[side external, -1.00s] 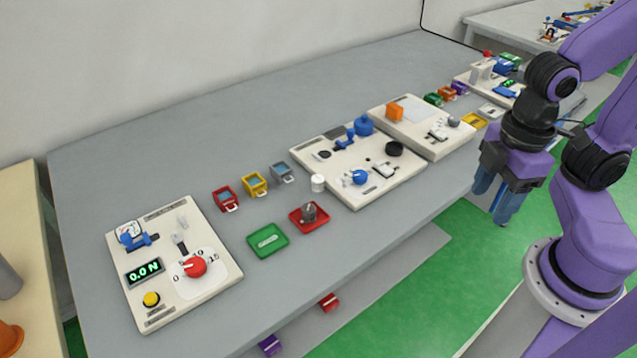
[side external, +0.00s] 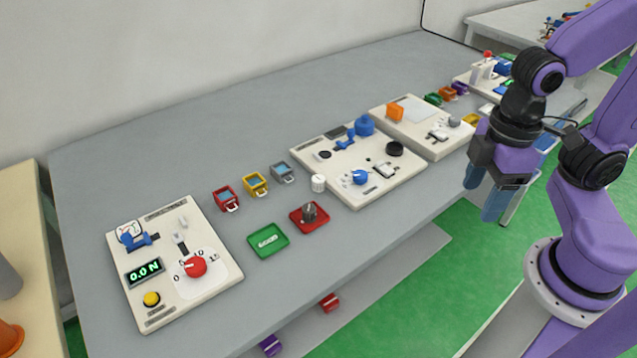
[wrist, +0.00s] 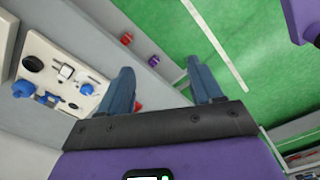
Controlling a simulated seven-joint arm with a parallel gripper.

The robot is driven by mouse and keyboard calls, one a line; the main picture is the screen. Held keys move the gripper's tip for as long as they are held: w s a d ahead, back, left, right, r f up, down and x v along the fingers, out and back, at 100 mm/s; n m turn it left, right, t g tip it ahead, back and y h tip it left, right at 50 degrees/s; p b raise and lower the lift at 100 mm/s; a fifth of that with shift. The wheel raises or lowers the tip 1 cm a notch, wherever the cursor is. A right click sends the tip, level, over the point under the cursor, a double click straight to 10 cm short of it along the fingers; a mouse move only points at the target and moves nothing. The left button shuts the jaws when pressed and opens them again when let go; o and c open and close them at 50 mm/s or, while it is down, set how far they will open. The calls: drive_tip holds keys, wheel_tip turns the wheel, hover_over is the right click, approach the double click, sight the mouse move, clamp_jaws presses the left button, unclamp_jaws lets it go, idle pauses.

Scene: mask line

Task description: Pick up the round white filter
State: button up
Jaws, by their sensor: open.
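A small round white cylinder (side external: 318,183), which looks like the filter, stands upright on the grey table. It is just left of the middle board and behind the red tray. I cannot make it out in the wrist view. My gripper (side external: 479,203) is open and empty, well to the right of the cylinder and off the table's front edge. Its two blue-grey fingers point down, and they also show in the wrist view (wrist: 160,70) with green floor and the table edge beyond them.
The middle board (side external: 345,190) with blue and black knobs stands right of the cylinder. A red tray (side external: 322,224) holding a grey part and a green tray (side external: 284,250) lie in front. Small red, yellow (side external: 255,184) and grey bins stand left. The table behind is clear.

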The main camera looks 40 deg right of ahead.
drive_tip(key=w+a+r+m, duration=0.1)
drive_tip(key=w+a+m, duration=0.5)
drive_tip(key=w, duration=0.4)
drive_tip(key=m+h, duration=0.2)
drive_tip(key=m, duration=2.1)
hover_over(318, 178)
drive_tip(key=a, duration=0.2)
wheel_tip(318, 178, down, 3)
drive_tip(key=f, duration=0.5)
drive_tip(key=d+f, duration=0.1)
drive_tip(key=f, duration=0.5)
drive_tip(key=d+f, duration=0.1)
drive_tip(key=f, duration=0.5)
drive_tip(key=shift+s, duration=0.1)
drive_tip(key=shift+a, duration=0.1)
drive_tip(key=c, duration=1.1)
